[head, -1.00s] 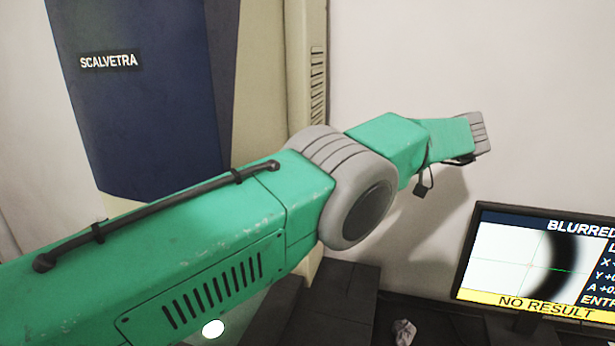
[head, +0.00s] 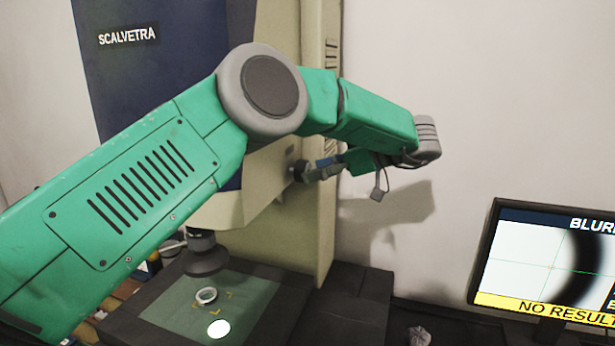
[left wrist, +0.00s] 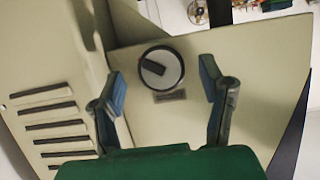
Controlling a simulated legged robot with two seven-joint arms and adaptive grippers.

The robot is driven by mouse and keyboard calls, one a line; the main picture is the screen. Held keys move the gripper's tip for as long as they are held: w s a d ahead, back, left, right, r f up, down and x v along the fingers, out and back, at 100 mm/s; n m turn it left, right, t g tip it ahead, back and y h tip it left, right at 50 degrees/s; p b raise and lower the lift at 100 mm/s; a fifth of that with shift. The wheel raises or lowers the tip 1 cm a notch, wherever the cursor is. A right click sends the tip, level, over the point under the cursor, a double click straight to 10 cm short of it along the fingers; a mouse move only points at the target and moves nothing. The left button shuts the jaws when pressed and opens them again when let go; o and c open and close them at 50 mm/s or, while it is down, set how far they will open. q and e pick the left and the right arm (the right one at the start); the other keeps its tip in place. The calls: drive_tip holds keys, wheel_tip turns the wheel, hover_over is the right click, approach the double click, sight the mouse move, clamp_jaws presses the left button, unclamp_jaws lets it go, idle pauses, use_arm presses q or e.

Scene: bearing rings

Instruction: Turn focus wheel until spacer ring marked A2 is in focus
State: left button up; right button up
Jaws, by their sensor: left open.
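The focus wheel (left wrist: 161,70) is a round dark knob with a raised bar, on the beige side of the measuring machine (head: 297,120). My left gripper (left wrist: 162,78) is open, its blue-padded fingers on either side of the wheel, with gaps visible. In the head view the left gripper (head: 318,171) is at the machine's side; contact cannot be told. A small pale ring (head: 206,296) lies on the green stage plate (head: 255,291) under the lens; no mark is readable on it. The monitor (head: 540,263) shows a soft dark arc, part of "BLURRED" and "NO RESULT". My right gripper is not in view.
A bright round spot (head: 219,329) shows on the stage near the ring. The dark lens (head: 206,258) hangs just above the stage. A crumpled scrap (head: 419,336) lies on the dark bench. The wall right of my arm is clear.

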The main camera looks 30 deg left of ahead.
sight(304, 171)
use_arm(q)
drive_tip(key=x, duration=0.4)
drive_tip(key=shift+a+r, duration=0.1)
drive_tip(key=shift+a, duration=0.1)
drive_tip(key=shift+d, duration=0.3)
drive_tip(key=shift+c, duration=0.8)
drive_tip(key=shift+d+r, duration=0.1)
drive_tip(key=shift+d, duration=0.1)
drive_tip(key=c, duration=1)
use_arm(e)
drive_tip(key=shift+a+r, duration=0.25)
use_arm(q)
drive_tip(key=shift+a, duration=0.1)
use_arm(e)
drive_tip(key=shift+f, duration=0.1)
use_arm(q)
drive_tip(key=shift+n+t+b, duration=0.4)
drive_tip(key=shift+n+b, duration=0.05)
drive_tip(key=shift+n, duration=0.35)
drive_tip(key=shift+w+n+t+y+b, duration=0.1)
drive_tip(key=shift+n+t+y+b, duration=0.4)
drive_tip(key=shift+n+t+b, duration=0.7)
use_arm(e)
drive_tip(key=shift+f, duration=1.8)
use_arm(q)
drive_tip(key=shift+r+n, duration=0.1)
drive_tip(key=shift+n, duration=0.2)
